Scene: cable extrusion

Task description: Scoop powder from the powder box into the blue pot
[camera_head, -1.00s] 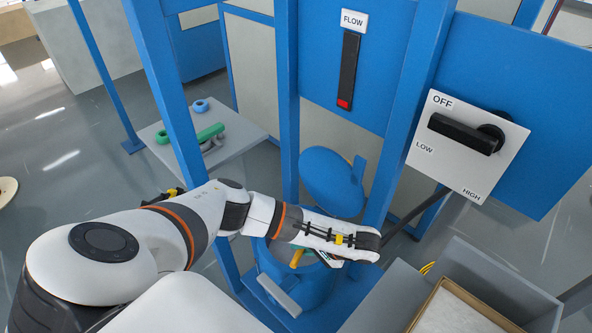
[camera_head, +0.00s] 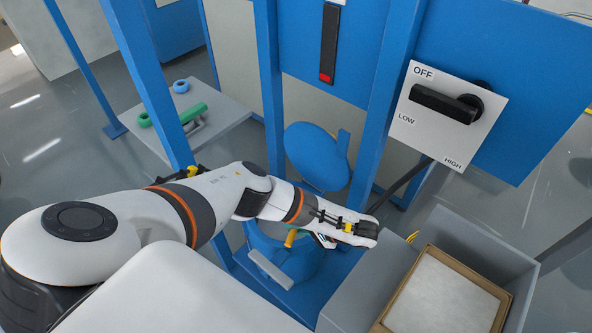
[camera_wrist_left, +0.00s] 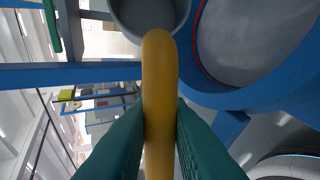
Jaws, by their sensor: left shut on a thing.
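The blue pot (camera_head: 300,265) stands low in the blue frame, its round blue lid (camera_head: 318,155) raised behind it. My left gripper is over the pot in the head view. In the left wrist view, its green fingers (camera_wrist_left: 160,118) are shut on the yellow handle (camera_wrist_left: 159,80) of a scoop. The scoop's grey cup (camera_wrist_left: 150,14) is at the top of that view, and its contents cannot be made out. The blue pot rim is at the right there (camera_wrist_left: 205,92). The powder box (camera_head: 470,269), tan with pale powder, is at the lower right. My right gripper is not in view.
The powder box sits in a grey bin (camera_head: 345,310). Blue posts (camera_head: 386,90) rise close behind my left arm. A control panel (camera_head: 452,112) with a black lever is at the upper right. A grey side table (camera_head: 225,112) holds a green part and rings.

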